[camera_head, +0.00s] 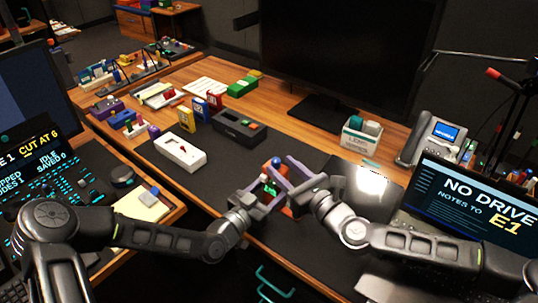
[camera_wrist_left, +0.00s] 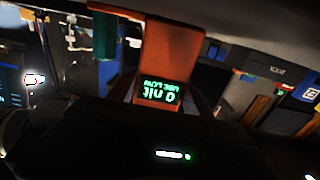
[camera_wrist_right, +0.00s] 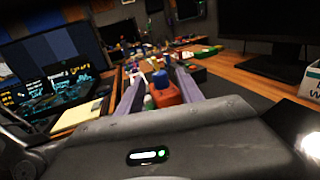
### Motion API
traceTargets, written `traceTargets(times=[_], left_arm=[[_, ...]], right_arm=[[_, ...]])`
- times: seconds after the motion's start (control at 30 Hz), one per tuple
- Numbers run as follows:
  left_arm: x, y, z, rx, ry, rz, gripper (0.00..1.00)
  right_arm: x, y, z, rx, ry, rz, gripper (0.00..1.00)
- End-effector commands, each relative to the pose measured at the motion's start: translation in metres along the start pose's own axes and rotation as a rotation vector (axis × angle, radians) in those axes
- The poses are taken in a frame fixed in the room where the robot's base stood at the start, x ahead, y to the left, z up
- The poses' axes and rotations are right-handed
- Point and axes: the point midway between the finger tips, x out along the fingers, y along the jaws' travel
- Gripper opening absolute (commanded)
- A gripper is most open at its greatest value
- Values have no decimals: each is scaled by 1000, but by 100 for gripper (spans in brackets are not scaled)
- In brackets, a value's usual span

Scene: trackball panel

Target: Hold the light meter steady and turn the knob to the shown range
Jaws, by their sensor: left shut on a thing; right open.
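The light meter is an orange block with a dark display; its orange side (camera_head: 286,207) shows partly between my grippers in the head view. The left wrist view shows its orange body (camera_wrist_left: 170,50) and a green readout, upside down, that seems to read "0 nit" and "USE LOW". My left gripper (camera_head: 262,190) is shut on the light meter above the dark desk mat. My right gripper (camera_head: 283,170) is open, its fingers near the meter's top. A blue round part (camera_head: 276,161) shows there; I cannot tell whether it is the knob. In the right wrist view the orange body (camera_wrist_right: 168,97) appears between the open fingers.
A white box (camera_head: 180,153) and a dark box (camera_head: 239,127) stand behind on the desk. A monitor, a white bin (camera_head: 361,136), a phone (camera_head: 431,138) and a screen reading "NO DRIVE NOTES TO E1" (camera_head: 475,200) lie right. The dark mat (camera_head: 310,240) is mostly clear.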

Motion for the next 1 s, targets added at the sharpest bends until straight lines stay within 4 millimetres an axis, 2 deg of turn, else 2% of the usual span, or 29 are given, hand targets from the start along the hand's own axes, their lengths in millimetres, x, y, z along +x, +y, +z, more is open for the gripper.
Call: traceTargets(times=[0.03, 0.2, 0.4, 0.73, 1.0], left_arm=[[0, 0, 0, 0, 1, 0, 9], [0, 0, 0, 0, 1, 0, 9], [0, 0, 0, 0, 1, 0, 9], [0, 0, 0, 0, 0, 0, 9], [0, 0, 0, 0, 0, 0, 9]], right_arm=[[12, 2, 1, -2, -1, 4, 44], [43, 1, 0, -2, -1, 1, 44], [63, 1, 0, 1, 0, 1, 44], [66, 0, 0, 1, 1, -1, 44], [66, 0, 0, 1, 0, -1, 22]])
